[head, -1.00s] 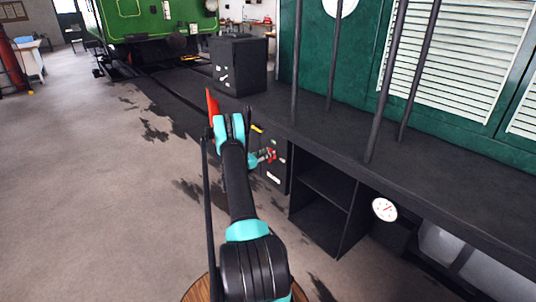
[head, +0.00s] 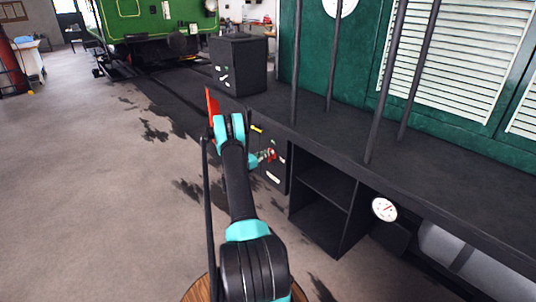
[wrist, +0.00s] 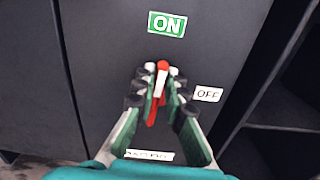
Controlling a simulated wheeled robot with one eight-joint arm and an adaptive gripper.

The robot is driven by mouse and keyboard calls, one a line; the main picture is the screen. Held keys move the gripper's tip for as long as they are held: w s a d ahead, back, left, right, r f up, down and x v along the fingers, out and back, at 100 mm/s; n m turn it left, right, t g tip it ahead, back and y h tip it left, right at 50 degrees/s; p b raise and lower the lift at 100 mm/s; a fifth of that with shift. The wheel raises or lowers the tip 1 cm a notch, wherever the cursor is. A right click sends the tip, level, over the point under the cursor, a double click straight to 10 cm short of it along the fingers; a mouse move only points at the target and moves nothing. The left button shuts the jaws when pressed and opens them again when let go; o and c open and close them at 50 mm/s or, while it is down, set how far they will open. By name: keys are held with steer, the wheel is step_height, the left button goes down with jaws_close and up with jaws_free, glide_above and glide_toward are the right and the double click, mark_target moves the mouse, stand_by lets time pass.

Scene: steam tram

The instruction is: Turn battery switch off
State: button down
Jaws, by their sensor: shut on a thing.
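The battery switch is a red handle (wrist: 162,67) on a dark panel (wrist: 105,45), seen in the wrist view. It stands nearly upright with a slight tilt, its upper end below the green ON label (wrist: 166,24). The white OFF label (wrist: 208,93) is to its right. My gripper (wrist: 155,88) is shut on the handle, with a finger on each side hiding part of it. In the head view, my gripper (head: 265,156) is at the panel on the tram's side, and the handle is small and partly hidden there.
Open dark shelves (head: 323,190) are right of the panel, and a round gauge (head: 384,209) is beyond them. A black box (head: 239,65) stands on the ledge behind. Vertical bars (head: 385,85) rise from the ledge. The floor (head: 100,200) to the left is clear.

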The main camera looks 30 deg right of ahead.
mark_target(276, 156)
steer(key=m, duration=0.4)
steer(key=s+f+m, duration=0.1)
steer(key=m, duration=0.3)
steer(key=s+m, duration=0.1)
steer(key=m, duration=0.3)
steer(key=shift+s+f+m, duration=0.1)
steer(key=shift+f+m, duration=0.25)
steer(key=shift+m, duration=0.05)
steer(key=shift+s+f+m, duration=0.1)
steer(key=shift+f+m, duration=0.15)
steer(key=shift+m, duration=0.85)
steer(key=shift+s+f+m, duration=0.1)
steer(key=shift+f+m, duration=0.1)
steer(key=shift+m, duration=0.9)
steer(key=c, duration=1.6)
jaws_free()
steer(key=shift+w, duration=0.1)
steer(key=a, duration=0.8)
steer(key=s+a, duration=0.1)
steer(key=a, duration=0.2)
steer(key=shift+a, duration=0.4)
